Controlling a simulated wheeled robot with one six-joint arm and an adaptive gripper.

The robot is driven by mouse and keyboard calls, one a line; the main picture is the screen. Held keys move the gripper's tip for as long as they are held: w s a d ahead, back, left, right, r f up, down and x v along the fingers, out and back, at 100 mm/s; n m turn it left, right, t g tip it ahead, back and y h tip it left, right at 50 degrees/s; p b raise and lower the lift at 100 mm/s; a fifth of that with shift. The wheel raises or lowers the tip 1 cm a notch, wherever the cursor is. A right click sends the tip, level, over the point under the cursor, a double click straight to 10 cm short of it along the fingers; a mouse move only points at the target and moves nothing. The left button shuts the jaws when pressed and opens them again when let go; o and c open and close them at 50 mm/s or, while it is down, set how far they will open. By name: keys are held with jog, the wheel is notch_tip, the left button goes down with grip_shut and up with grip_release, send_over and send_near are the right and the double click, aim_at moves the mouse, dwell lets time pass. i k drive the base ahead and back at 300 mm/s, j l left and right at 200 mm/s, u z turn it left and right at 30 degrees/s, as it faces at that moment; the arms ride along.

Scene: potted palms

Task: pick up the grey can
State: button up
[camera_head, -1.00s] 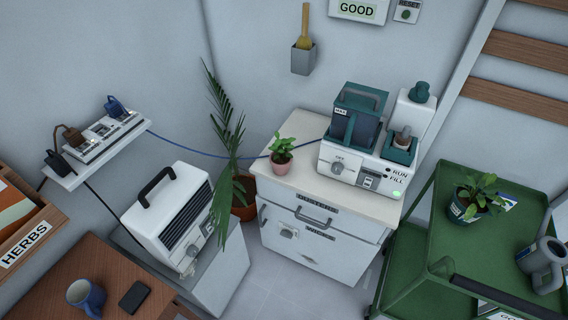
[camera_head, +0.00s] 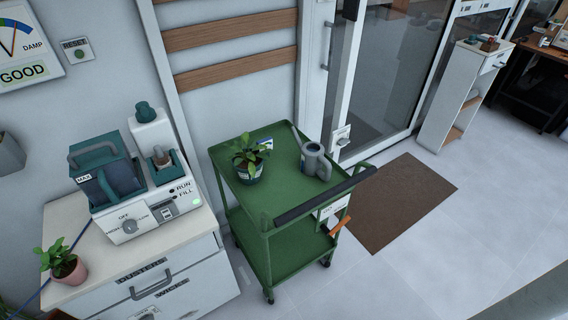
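A grey watering can (camera_head: 315,160) stands upright on the top tray of the green cart (camera_head: 295,192), toward its far right corner. Its spout points up and to the left, and its handle is on the right side. A potted plant (camera_head: 248,158) stands to its left on the same tray, with a small blue and white card beside it. My gripper is not in view.
A white cabinet (camera_head: 172,262) with a humidifier-like machine (camera_head: 133,185) and a pink-potted plant (camera_head: 62,264) stands left of the cart. A brown mat (camera_head: 405,202) lies right of it before a glass door. The floor at the lower right is clear.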

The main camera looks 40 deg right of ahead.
aim_at(312, 159)
jog(key=i+l, duration=0.1)
jog(key=l, duration=1.2)
jog(key=i+l, duration=0.15)
jog(key=l, duration=0.5)
jog(key=i+l, duration=0.1)
jog(key=l, duration=1.2)
jog(key=j, duration=0.4)
jog(key=i+z, duration=0.05)
jog(key=i, duration=0.05)
